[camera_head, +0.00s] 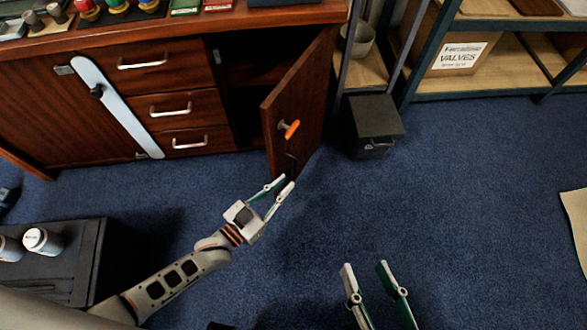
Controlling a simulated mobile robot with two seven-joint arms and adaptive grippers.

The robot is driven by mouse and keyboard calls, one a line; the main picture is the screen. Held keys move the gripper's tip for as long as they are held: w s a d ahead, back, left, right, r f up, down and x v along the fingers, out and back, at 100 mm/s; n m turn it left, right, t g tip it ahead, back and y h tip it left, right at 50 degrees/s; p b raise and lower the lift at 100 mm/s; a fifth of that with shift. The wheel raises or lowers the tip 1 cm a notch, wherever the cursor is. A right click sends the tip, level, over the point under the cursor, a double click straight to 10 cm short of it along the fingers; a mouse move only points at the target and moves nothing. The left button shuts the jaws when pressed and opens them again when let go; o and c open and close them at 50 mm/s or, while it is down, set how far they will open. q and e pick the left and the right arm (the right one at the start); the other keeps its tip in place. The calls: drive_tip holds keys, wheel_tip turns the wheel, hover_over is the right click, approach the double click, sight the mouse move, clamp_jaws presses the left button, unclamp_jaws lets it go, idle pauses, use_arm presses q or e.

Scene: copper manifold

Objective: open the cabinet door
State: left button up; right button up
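The cabinet door (303,95) is the dark wooden door at the right end of the cabinet (75,120). It stands ajar, swung out into the room, and the dark inside shows to its left. An orange handle (290,129) sits on its face. My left gripper (284,181) is open, with its fingertips just below the lower edge of the door in the picture; I cannot tell whether they touch it. Nothing shows between its fingers. My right gripper (365,268) is open and empty over the carpet at the bottom, well apart from the door.
Three drawers (170,104) with metal handles are left of the door. A black bin (373,124) stands close to its right. Shelving (490,85) with a VALVES box (462,55) is at the upper right. A dark unit (75,265) is lower left. Blue carpet is clear at centre right.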

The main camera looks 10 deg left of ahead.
use_arm(q)
drive_tip(key=v, duration=0.6)
drive_tip(key=shift+w+a, duration=0.2)
drive_tip(key=shift+a, duration=0.05)
